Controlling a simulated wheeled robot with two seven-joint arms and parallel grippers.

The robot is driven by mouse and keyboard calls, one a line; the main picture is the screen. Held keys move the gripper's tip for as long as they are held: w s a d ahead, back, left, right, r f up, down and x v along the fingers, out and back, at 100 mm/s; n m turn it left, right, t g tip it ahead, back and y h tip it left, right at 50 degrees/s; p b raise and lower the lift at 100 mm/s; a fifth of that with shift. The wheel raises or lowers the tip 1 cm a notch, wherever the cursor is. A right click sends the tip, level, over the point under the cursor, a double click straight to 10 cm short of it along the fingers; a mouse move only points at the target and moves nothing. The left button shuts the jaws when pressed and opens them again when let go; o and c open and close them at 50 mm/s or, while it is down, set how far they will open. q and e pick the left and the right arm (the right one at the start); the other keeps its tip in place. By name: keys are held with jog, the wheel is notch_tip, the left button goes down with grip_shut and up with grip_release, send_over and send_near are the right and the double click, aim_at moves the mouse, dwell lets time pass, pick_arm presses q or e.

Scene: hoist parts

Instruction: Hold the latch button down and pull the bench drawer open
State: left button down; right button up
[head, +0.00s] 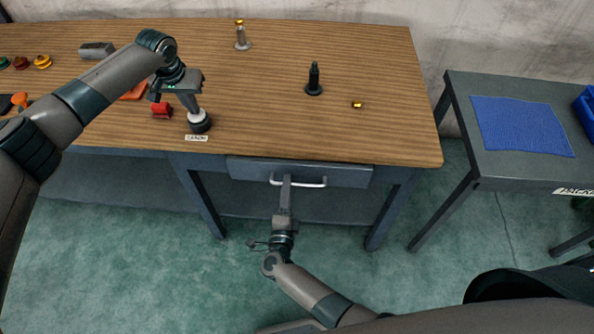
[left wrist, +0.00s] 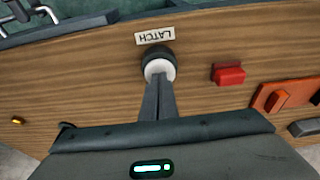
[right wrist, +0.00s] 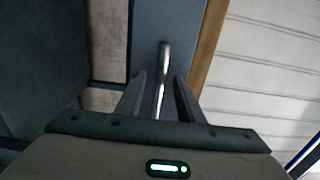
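The latch button (head: 199,121) is a white cap in a black collar on the bench top, behind a label reading LATCH (head: 196,138). My left gripper (left wrist: 158,80) is shut, with its fingertips on or just above the white cap (left wrist: 160,70); contact is hard to tell. The bench drawer (head: 340,175) is a blue-grey front under the bench top and looks closed. Its silver bar handle (head: 312,184) runs across the front. My right gripper (right wrist: 160,90) is open, its fingers on either side of the handle bar (right wrist: 162,75), with gaps showing.
A red block (head: 162,110) lies beside the button. A black post (head: 314,80), a small yellow piece (head: 357,104) and a grey post (head: 242,38) stand farther off. A side table with a blue mat (head: 520,125) is at the right. The floor before the drawer is clear.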

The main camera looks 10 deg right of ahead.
jog(key=shift+x, duration=0.8)
grip_shut()
